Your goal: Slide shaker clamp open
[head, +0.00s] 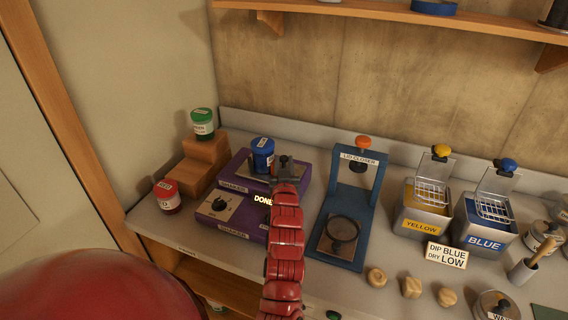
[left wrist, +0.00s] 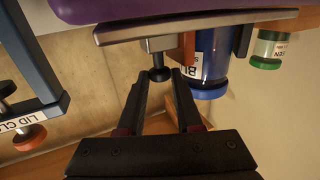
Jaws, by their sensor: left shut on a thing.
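The purple shaker (head: 220,230) stands at the back left of the bench, with a dial on its front panel. A blue can (head: 262,147) stands on its top; it also shows in the left wrist view (left wrist: 211,60). A grey metal clamp bar (left wrist: 210,24) lies along the shaker beside the can, with a black knob (left wrist: 159,74) standing out from it. My left gripper (left wrist: 160,75) is shut on the knob, one finger on each side. In the head view my left gripper (head: 285,178) is at the shaker's right side and partly hides the clamp. My right gripper is not in view.
A blue lid closer (head: 328,205) stands close to the right. Wooden steps (head: 205,153) with a green jar (head: 203,129) and a red jar (head: 169,203) are at the left. Yellow (head: 423,226) and blue (head: 484,241) dip tanks stand further right, with wooden knobs (head: 411,287) in front.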

